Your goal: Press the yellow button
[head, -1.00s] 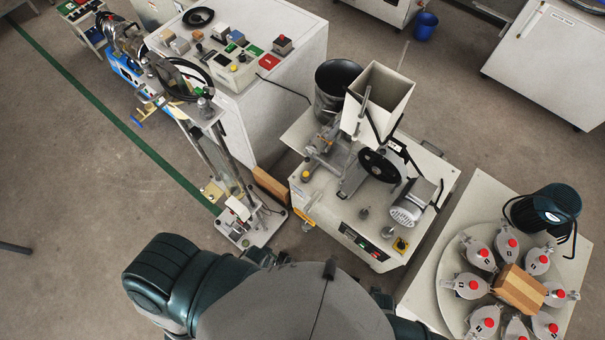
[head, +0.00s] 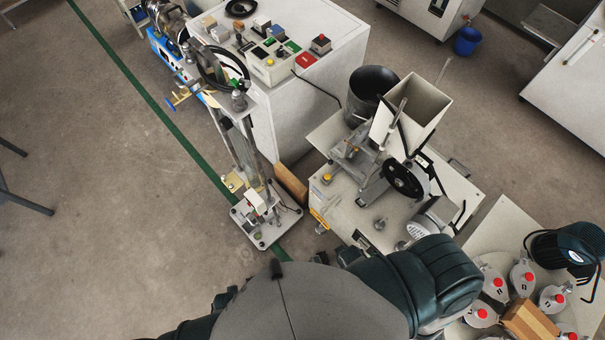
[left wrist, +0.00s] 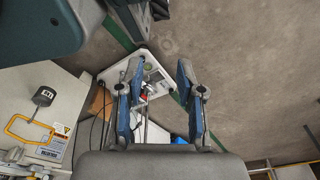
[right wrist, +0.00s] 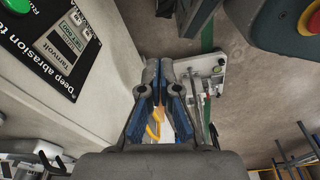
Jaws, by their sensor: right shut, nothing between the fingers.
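In the head view a small yellow button (head: 269,62) sits on the control box of the white cabinet. Another round yellow knob (head: 327,179) stands on the left edge of the abrasion machine (head: 341,204). I cannot tell which one the task names. My left gripper (left wrist: 159,72) is open and empty in the left wrist view, over the metal stand's base. My right gripper (right wrist: 158,68) is shut and empty, beside the machine's front panel (right wrist: 70,40). Both grippers are apart from the yellow buttons. In the head view my right upper arm hides the machine's near right corner.
A tall metal stand (head: 262,205) with a white base is left of the machine. A turntable with red-knobbed holders (head: 481,314) is at the lower right. In the right wrist view a red button on yellow (right wrist: 312,22) is at the top right. Floor (head: 110,200) is clear at left.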

